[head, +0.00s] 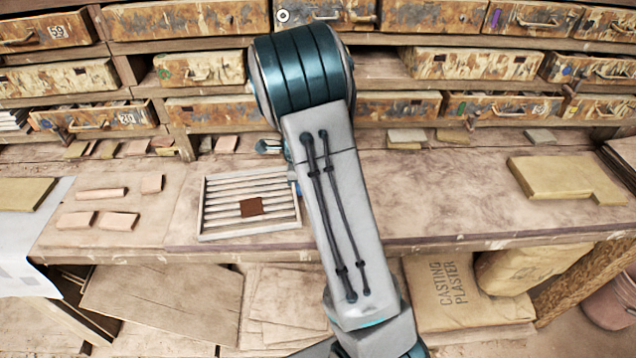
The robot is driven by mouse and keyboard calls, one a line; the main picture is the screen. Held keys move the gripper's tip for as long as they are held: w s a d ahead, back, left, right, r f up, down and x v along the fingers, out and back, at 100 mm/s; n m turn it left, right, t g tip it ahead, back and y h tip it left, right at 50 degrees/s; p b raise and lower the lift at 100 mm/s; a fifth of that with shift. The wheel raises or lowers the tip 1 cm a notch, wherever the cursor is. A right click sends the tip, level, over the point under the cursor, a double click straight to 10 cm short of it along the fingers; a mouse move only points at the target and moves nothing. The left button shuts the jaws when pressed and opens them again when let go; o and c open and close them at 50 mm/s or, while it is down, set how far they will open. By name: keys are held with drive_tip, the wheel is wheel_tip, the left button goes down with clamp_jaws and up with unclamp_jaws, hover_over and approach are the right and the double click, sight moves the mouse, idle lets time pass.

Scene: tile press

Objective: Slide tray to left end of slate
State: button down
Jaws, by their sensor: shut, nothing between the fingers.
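The tray (225,234) is a pale, slatted rack with a raised rim, lying flat on the slate (440,205). It is near the slate's left end, with a narrow strip of slate showing to its left. A dark brown square tile (251,207) lies on its slats. The slate is a long, brownish slab with a dark front edge. My gripper (292,184) is mostly hidden behind my arm, at the tray's right side. The small part that shows looks shut and empty. I cannot tell whether it touches the tray.
Several pinkish clay pieces (118,221) lie on the bench left of the slate. Yellowish slabs (550,177) lie at the right. Wooden drawers (188,20) line the back. Plaster bags (462,295) stand below. The slate's middle right is clear.

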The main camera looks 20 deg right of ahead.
sight(286, 193)
drive_tip(key=a, duration=0.1)
drive_tip(key=w+a, duration=0.1)
drive_tip(key=a, duration=0.1)
drive_tip(key=shift+w+a, duration=0.15)
drive_tip(key=shift+a, duration=0.1)
drive_tip(key=shift+d, duration=0.1)
